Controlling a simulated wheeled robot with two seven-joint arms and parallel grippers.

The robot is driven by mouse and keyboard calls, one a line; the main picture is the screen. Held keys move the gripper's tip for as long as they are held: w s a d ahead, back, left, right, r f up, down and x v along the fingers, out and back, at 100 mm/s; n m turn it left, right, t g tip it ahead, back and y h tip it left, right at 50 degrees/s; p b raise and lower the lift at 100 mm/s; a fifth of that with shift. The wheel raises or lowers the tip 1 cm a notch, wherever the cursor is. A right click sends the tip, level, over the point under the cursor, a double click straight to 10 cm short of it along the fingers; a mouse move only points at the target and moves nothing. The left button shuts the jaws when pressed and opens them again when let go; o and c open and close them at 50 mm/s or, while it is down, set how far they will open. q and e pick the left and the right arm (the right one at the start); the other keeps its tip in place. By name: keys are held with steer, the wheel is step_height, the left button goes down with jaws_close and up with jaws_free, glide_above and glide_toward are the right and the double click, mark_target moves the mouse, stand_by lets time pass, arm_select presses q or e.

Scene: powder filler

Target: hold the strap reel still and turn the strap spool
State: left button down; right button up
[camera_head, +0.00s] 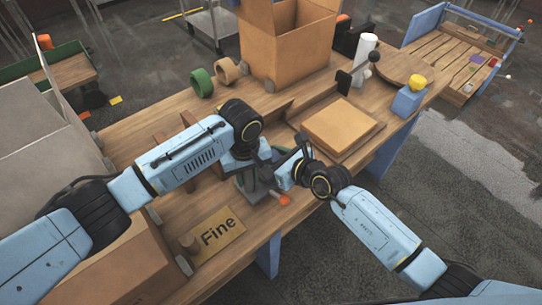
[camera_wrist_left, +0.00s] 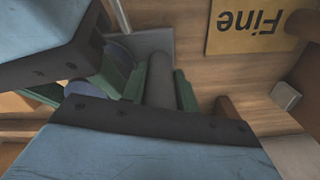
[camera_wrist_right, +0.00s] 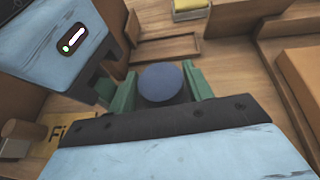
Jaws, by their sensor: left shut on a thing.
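The strap reel (camera_head: 251,191), a small grey stand, sits near the table's front edge. My left gripper (camera_head: 247,171) is over it. In the left wrist view its green pads are shut on a grey cylindrical post (camera_wrist_left: 162,85), which seems part of the reel. A blue round piece (camera_wrist_right: 161,82), apparently the strap spool, lies between the green pads of my right gripper (camera_wrist_right: 163,88). I cannot tell whether those pads press on it. The blue piece also shows in the left wrist view (camera_wrist_left: 118,50). The two grippers are close together and hide much of the reel.
A plate marked Fine (camera_head: 214,236) lies left of the reel. An orange-tipped piece (camera_head: 284,200) is at the front edge. A flat tan box (camera_head: 343,126) lies to the right. Rolls of tape (camera_head: 202,83) and an open carton (camera_head: 283,45) stand behind.

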steer(key=shift+d, duration=0.1)
steer(key=v, duration=1.2)
arm_select(q)
steer(key=c, duration=1)
jaws_free()
